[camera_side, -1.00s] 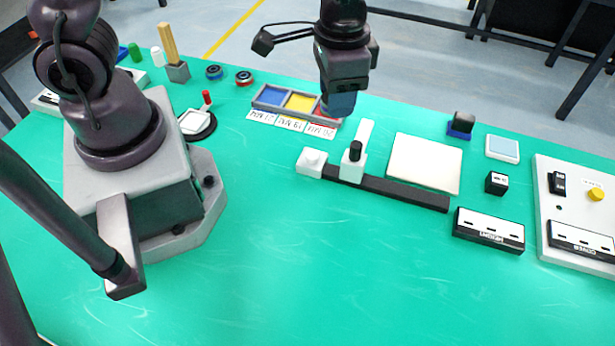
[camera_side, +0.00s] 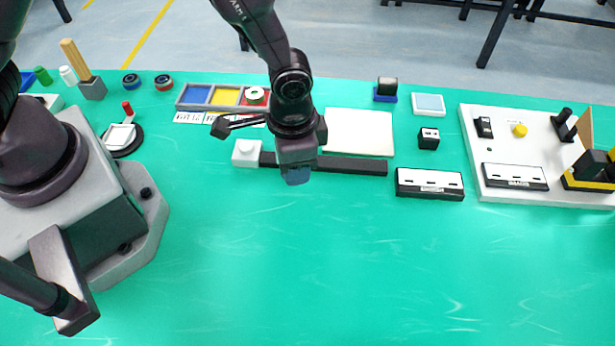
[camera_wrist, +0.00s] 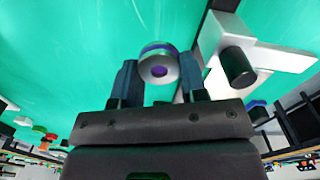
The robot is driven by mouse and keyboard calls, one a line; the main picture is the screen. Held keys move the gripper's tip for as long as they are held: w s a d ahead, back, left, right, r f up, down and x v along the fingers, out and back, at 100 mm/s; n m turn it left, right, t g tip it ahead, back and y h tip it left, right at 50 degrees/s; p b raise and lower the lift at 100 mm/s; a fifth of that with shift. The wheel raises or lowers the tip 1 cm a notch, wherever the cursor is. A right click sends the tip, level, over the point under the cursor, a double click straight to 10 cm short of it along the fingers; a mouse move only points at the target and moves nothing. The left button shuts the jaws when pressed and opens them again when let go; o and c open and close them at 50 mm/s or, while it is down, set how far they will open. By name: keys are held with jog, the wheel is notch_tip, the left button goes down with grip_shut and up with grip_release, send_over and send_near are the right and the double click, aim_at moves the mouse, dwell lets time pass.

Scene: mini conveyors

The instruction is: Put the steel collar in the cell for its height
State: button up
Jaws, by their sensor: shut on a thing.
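My gripper (camera_side: 297,178) hangs over the front of the gauge's dark rail (camera_side: 350,165). In the wrist view its fingers (camera_wrist: 158,82) are shut on the steel collar (camera_wrist: 158,69), a short grey ring with a bluish band; in the side view the gripper hides it. The three-cell tray (camera_side: 217,107) stands behind and left, with blue (camera_side: 196,95), yellow (camera_side: 225,96) and red cells. A white ring with a green centre (camera_side: 256,96) sits in the red cell. Paper labels (camera_side: 200,118) lie before the tray, too small to read. The gauge's white end block (camera_side: 247,152) shows; its black-knobbed slider (camera_wrist: 238,66) shows in the wrist view.
A pale plate (camera_side: 358,132) lies behind the rail. A black counter box (camera_side: 430,184) and a white control panel (camera_side: 510,150) stand right. Two banded rings (camera_side: 131,81) (camera_side: 164,83) and a round-based stand (camera_side: 122,140) are left.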

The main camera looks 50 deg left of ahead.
aim_at(307, 189)
jog(key=shift+w+d+f, duration=0.25)
jog(key=shift+w+f, duration=0.25)
jog(key=shift+f, duration=0.15)
jog(key=shift+w+d+f, duration=0.25)
jog(key=shift+w+f, duration=0.2)
jog(key=shift+f, duration=0.15)
jog(key=shift+w+d+f, duration=0.1)
jog(key=shift+w+f, duration=0.05)
jog(key=shift+f, duration=1.6)
jog(key=shift+f, duration=0.15)
jog(key=shift+f, duration=0.55)
jog(key=o, duration=0.7)
jog(key=shift+a, duration=0.25)
jog(key=shift+o, duration=0.2)
notch_tip(307, 189, up, 14)
jog(key=shift+d+f, duration=0.2)
jog(key=shift+f, duration=0.05)
